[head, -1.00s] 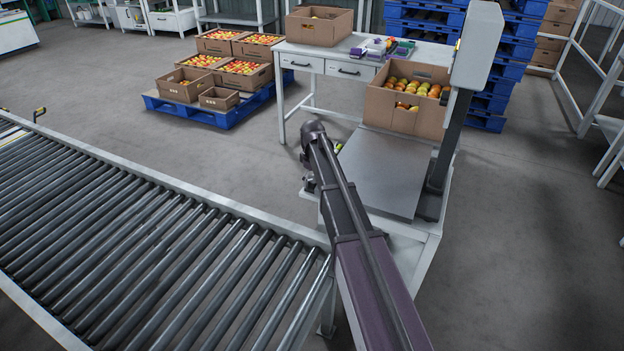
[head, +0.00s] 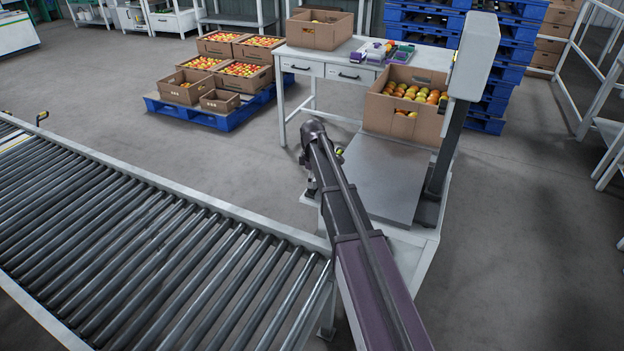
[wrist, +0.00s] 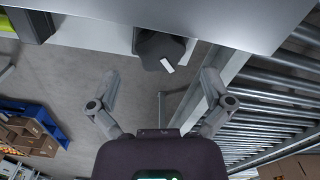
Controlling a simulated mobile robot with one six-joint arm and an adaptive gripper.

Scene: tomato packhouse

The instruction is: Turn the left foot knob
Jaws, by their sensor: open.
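The foot knob (wrist: 160,48) is dark and lobed with a white mark on it. It shows in the wrist view under the edge of the scale's pale platform (wrist: 220,15). My gripper (wrist: 162,80) is open and empty, its two fingers spread on either side below the knob in the picture. The knob lies ahead of the gap between the fingertips, and no contact shows. In the head view the scale platform (head: 385,180) sits on a white stand, and my arm hides the knob and most of my gripper.
A roller conveyor (head: 150,240) runs close to the left of the stand. A cardboard box of tomatoes (head: 408,122) stands at the platform's far end. The scale's post (head: 450,150) rises on the right. A blue pallet (head: 225,120) with crates stands beyond on open floor.

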